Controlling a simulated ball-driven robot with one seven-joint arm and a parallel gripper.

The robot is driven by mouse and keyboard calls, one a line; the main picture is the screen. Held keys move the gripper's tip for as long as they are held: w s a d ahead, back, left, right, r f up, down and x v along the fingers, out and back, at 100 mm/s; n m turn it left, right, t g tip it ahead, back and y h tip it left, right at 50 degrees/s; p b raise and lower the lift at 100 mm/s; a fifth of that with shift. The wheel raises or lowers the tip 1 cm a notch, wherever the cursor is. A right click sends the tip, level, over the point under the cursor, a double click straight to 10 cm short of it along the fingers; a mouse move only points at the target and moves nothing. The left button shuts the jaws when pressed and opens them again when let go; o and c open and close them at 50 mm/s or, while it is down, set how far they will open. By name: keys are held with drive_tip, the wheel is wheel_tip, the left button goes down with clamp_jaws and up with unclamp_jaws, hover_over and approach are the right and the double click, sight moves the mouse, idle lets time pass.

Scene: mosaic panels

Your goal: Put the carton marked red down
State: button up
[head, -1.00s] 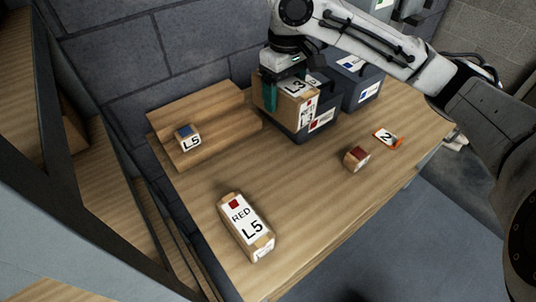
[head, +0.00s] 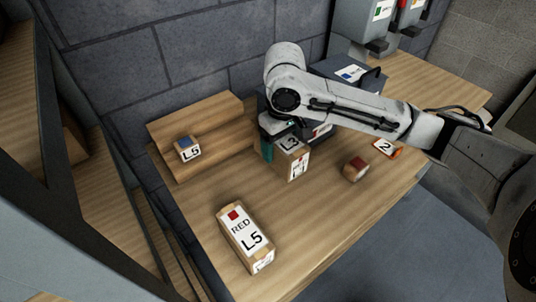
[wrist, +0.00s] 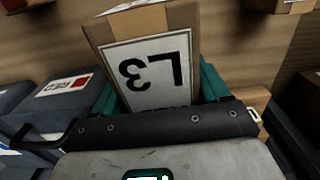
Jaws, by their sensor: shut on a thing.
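My gripper (head: 268,148) points down over the table and is shut on a brown carton (head: 291,162) with a white label reading L3. Its teal fingers clasp the carton's sides in the wrist view, where the L3 label (wrist: 148,72) faces the camera upside down. I see no clear red mark on this held carton. Whether its underside touches the table I cannot tell. Another carton, marked RED and L5 (head: 245,240), with a red square on its label, lies on the table at the front left, apart from my gripper.
A stepped wooden block (head: 215,113) at the back left bears a small blue-topped L5 box (head: 187,149). Dark bins (head: 345,72) stand behind my arm. A small red-topped box (head: 356,168) and an orange item marked 2 (head: 387,148) lie to the right. The table's front middle is clear.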

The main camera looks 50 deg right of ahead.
drive_tip(key=w+f, duration=0.1)
drive_tip(key=f, duration=0.1)
drive_tip(key=w+d+f, duration=0.1)
drive_tip(key=w+f, duration=0.3)
drive_tip(key=shift+d+p, duration=0.25)
drive_tip(key=shift+p, duration=0.05)
drive_tip(key=shift+f+p, duration=0.4)
drive_tip(key=shift+f, duration=1.05)
drive_tip(key=shift+f, duration=0.15)
drive_tip(key=o, duration=1.7)
wheel_tip(320, 180, up, 12)
drive_tip(key=shift+r+b, duration=0.1)
drive_tip(key=shift+b, duration=0.6)
